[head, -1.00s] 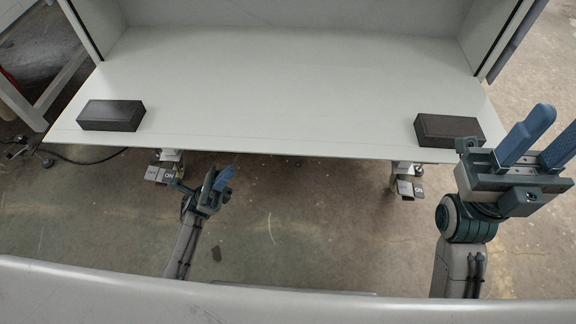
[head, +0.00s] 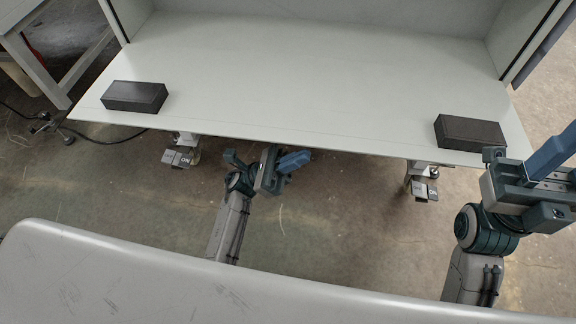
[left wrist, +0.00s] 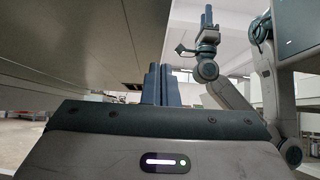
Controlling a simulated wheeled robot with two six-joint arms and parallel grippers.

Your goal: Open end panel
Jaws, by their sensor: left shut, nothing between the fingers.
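My left gripper (head: 304,157) is below and in front of the bench's front edge, its blue fingers pointing right. It is shut and empty; in the left wrist view its two fingers (left wrist: 161,70) stand side by side. My right gripper (head: 562,140) is at the right edge of the head view, fingers up, partly cut off by the frame, and looks open and empty. It also shows in the left wrist view (left wrist: 208,20). I cannot pick out an end panel for certain. A light grey scratched surface (head: 200,285) crosses the bottom of the head view.
The white bench top (head: 300,85) holds a dark block (head: 135,97) at left and another (head: 470,133) at right. Foot pedals marked ON hang under its edge at left (head: 178,157) and right (head: 425,190). Bare floor (head: 340,220) lies between. A pale overhang (left wrist: 65,55) fills the left wrist view's upper left.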

